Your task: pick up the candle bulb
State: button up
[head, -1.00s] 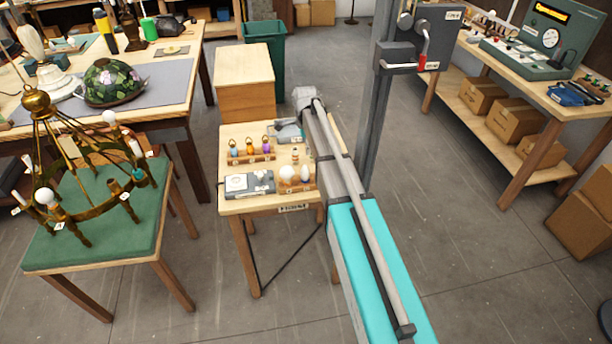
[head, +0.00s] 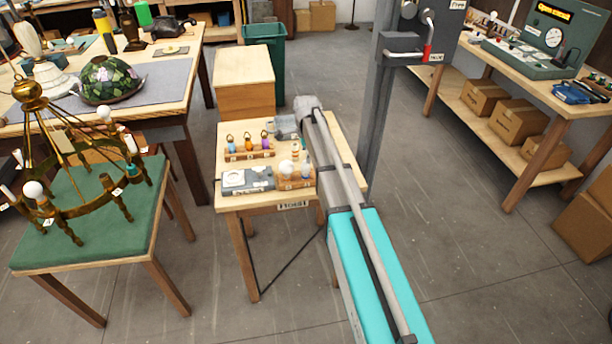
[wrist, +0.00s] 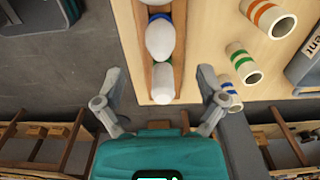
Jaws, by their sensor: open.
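The candle bulb (wrist: 163,84) is a slim white bulb at the near end of a narrow wooden rack (wrist: 138,30) in the wrist view. A rounder white bulb (wrist: 160,40) sits beyond it in the same rack. In the head view, the rack (head: 296,185) stands at the front right of the small table, with the round bulb (head: 286,168) on its left. My gripper (wrist: 160,92) is open and empty. Its fingers are spread to the left and right of the candle bulb's end, apart from it. In the head view, my arm hides the gripper.
A brass chandelier (head: 80,208) stands on a green-topped stool at left.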

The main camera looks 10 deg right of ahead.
aim_at(305, 168)
jog(key=shift+f+b, duration=0.55)
jog(key=shift+f, duration=0.35)
jog(key=shift+f, duration=0.15)
jog(key=shift+a+f+b, duration=0.15)
jog(key=shift+f+b, duration=2.3)
jog(key=shift+b, duration=0.15)
jog(key=c, duration=1.1)
jog(key=shift+c, duration=0.2)
jog(key=shift+r, duration=0.25)
